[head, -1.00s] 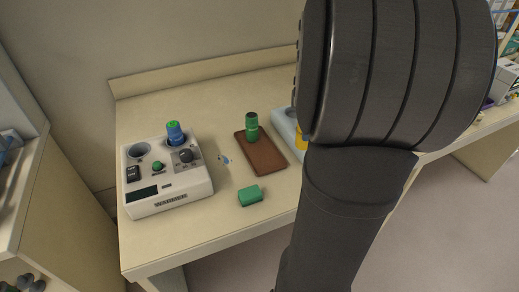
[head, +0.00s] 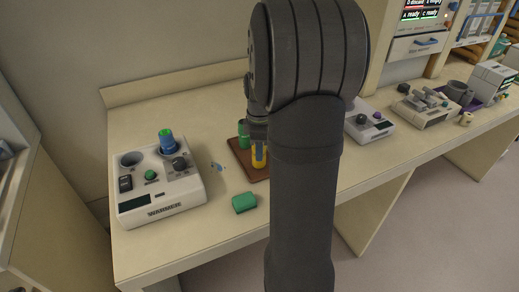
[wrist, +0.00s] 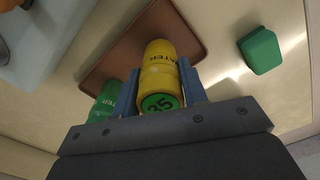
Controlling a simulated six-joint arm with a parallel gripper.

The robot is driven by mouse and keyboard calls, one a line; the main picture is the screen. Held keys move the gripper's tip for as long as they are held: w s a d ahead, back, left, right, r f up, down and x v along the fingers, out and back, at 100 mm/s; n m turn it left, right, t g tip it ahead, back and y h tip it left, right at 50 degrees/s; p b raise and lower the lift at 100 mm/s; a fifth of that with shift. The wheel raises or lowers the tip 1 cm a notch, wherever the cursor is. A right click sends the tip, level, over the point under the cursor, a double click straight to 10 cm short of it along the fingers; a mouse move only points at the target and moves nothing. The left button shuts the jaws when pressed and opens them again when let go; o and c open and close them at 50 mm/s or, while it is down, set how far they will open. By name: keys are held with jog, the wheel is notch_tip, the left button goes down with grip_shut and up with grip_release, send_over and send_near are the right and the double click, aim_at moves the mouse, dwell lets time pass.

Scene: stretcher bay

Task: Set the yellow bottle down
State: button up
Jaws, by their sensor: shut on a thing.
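The yellow bottle (wrist: 163,72) is held between the two blue fingers of my gripper (head: 258,146), which is shut on it. Its green-marked end faces the wrist camera. In the head view the yellow bottle (head: 259,160) shows below the fingers, over the brown tray (head: 247,171); I cannot tell whether it touches the tray. The tray also shows behind the bottle in the wrist view (wrist: 112,62). A green bottle (head: 243,134) stands on the tray just left of my gripper. In the wrist view the green bottle (wrist: 105,104) is close beside one finger.
A green block (head: 244,203) lies in front of the tray. A white warmer (head: 160,190) with a blue bottle (head: 166,141) in one well stands at left. A grey device with knobs (head: 369,125) is right of my arm. My arm hides part of the table.

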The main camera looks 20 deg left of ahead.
jog(key=shift+f, duration=0.45)
jog(key=shift+f, duration=0.15)
jog(key=o, duration=1.1)
notch_tip(320, 180, up, 12)
jog(key=shift+r, duration=0.15)
